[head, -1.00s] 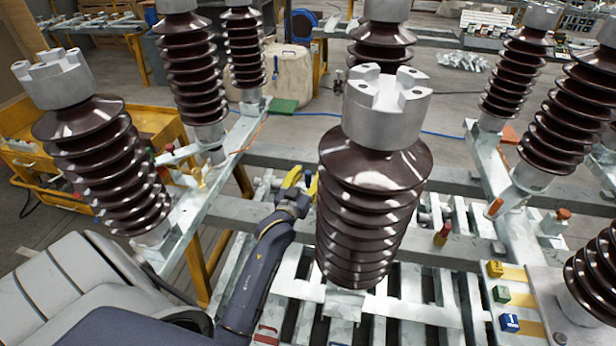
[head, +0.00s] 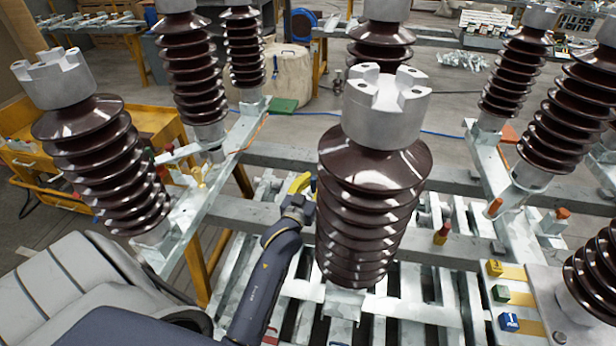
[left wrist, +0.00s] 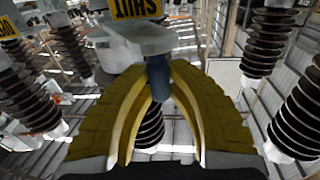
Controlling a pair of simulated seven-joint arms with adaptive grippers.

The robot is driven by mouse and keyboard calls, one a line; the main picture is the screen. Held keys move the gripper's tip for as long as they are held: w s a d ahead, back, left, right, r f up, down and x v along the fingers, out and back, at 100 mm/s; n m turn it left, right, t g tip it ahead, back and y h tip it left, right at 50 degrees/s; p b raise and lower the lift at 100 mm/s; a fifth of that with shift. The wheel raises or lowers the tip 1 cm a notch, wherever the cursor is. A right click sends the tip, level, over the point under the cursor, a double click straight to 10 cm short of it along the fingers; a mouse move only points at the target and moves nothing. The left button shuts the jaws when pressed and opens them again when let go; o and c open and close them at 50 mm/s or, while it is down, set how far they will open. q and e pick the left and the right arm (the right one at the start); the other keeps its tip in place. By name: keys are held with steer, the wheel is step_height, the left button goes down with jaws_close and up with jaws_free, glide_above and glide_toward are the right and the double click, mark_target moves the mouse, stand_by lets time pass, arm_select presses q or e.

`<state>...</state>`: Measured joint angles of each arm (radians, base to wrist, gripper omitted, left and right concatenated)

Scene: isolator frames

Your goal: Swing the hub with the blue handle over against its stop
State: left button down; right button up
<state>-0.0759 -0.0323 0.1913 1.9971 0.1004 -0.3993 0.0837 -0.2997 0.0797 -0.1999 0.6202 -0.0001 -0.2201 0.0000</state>
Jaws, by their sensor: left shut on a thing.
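My left gripper (head: 302,183) has yellow fingers and stands just left of the large brown insulator in the middle of the head view. In the left wrist view its fingers (left wrist: 157,74) are shut around an upright, dull blue handle (left wrist: 158,82). The handle joins a pale grey metal part (left wrist: 140,42), which seems to be the hub. A yellow label with upside-down "SHUT" (left wrist: 137,8) sits beyond it. In the head view I cannot make out the handle or hub near the gripper. The stop cannot be told for sure. My right gripper is not in view.
The brown ribbed insulator (head: 368,215) stands close to the right of my left gripper. Another insulator (head: 100,165) stands at the left. Yellow, green and blue tagged blocks (head: 510,322) lie at the lower right. A slatted grey frame (head: 420,310) lies below.

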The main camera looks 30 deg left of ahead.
arm_select(q)
steer(key=d, duration=0.3)
steer(key=shift+s, duration=0.35)
steer(key=c, duration=1.3)
jaws_free()
steer(key=shift+a, duration=0.1)
steer(key=shift+s, duration=0.1)
steer(key=s+d, duration=0.2)
steer(key=s, duration=0.9)
steer(key=shift+s+d, duration=0.15)
steer(key=shift+s, duration=0.15)
